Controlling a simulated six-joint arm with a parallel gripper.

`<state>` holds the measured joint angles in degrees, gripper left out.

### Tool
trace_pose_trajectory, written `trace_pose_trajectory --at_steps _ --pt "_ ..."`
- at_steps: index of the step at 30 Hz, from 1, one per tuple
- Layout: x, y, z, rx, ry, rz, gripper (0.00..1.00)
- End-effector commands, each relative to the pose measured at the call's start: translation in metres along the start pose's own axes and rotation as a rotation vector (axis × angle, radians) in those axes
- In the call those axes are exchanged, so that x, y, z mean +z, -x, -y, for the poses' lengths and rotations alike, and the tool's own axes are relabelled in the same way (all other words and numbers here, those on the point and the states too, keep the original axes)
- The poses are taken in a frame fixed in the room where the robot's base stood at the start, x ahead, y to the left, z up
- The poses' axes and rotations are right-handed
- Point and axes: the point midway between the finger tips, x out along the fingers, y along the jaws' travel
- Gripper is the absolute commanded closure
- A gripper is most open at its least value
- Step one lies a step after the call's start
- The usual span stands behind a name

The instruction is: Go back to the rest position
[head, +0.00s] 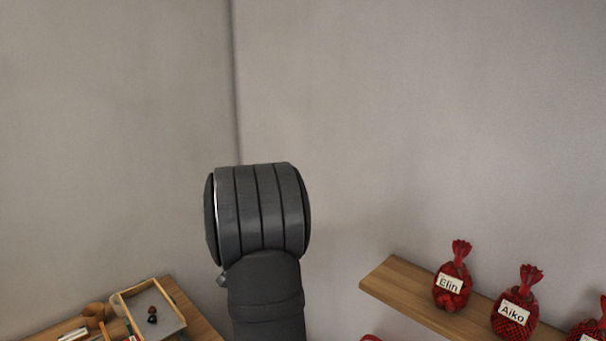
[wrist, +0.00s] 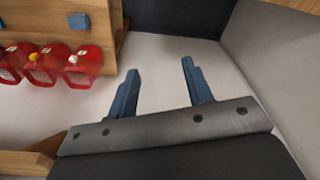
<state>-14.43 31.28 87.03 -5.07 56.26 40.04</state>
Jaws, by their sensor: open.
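My gripper (wrist: 158,88) shows in the wrist view with its two blue fingers apart and nothing between them. Pale floor or wall lies behind the fingers. In the head view a dark grey link of my arm stands in the middle, and the gripper itself is not visible there. Several red containers (wrist: 82,66) hang or stand in a row at the left of the wrist view, apart from the fingers.
A wooden shelf (head: 385,285) at the right holds red net bags labelled Elin (head: 452,285) and Aiko (head: 514,308), with another cut off. A wooden table at the lower left bears a shallow tray (head: 178,302) with a few dark chestnuts. Plain walls fill the back.

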Motion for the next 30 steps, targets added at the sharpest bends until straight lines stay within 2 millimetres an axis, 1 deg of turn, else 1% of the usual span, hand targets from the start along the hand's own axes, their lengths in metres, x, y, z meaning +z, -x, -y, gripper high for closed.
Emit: trace_pose_trajectory --at_steps 1,6,12,18,30 --pt "-0.007 -0.002 -0.009 -0.001 0.002 0.000 0.54" --pt "-0.028 -0.006 -0.034 -0.004 0.029 0.000 0.54" --pt "-0.045 -0.009 -0.058 -0.007 0.055 0.000 0.54" --pt "-0.052 -0.011 -0.069 -0.008 0.068 0.001 0.54" --pt "-0.052 -0.011 -0.069 -0.009 0.070 0.000 0.54"
